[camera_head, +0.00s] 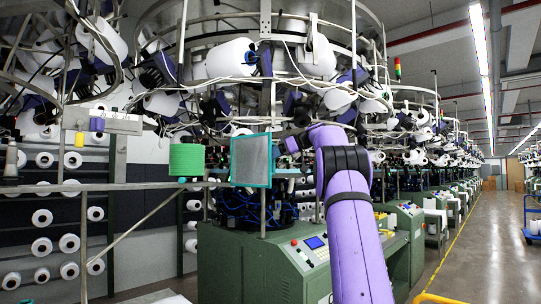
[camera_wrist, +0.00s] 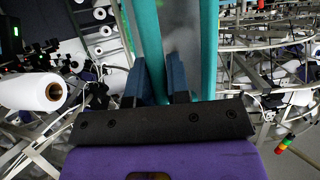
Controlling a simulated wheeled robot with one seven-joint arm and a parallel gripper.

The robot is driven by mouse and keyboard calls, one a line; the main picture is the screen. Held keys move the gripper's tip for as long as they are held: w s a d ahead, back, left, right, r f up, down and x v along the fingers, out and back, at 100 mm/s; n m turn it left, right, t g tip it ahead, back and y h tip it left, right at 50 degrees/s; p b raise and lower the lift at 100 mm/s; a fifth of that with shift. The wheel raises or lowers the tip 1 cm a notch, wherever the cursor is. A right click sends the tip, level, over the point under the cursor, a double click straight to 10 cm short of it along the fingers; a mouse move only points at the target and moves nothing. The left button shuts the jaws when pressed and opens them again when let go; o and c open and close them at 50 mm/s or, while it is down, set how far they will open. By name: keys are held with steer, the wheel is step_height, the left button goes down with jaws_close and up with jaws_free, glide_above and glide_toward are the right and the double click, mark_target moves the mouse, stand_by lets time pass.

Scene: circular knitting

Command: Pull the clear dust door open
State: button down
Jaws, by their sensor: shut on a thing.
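The clear dust door (camera_head: 250,160) is a greyish see-through panel in a teal frame. It stands upright in front of the knitting machine, left of my arm in the head view. In the wrist view its teal frame (camera_wrist: 148,35) shows as two bars, with the hazy clear pane (camera_wrist: 182,40) between them. My gripper (camera_wrist: 157,88) is shut on the door, with one teal bar running down between its two dark fingers. In the head view the fingertips are small and hard to make out beside the door's right edge.
A green machine cabinet with a control panel (camera_head: 309,250) stands below the door. White yarn cones (camera_head: 231,58) and metal rails crowd above. A floor aisle (camera_head: 480,240) is open at right.

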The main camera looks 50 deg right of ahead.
steer(key=shift+d, duration=0.1)
stand_by(0.3)
steer(key=c, duration=1.3)
jaws_free()
steer(key=shift+w, duration=0.1)
steer(key=shift+o, duration=0.2)
steer(key=v, duration=1)
steer(key=shift+s+d+r, duration=0.2)
steer(key=shift+s+d, duration=0.05)
steer(key=shift+s, duration=0.05)
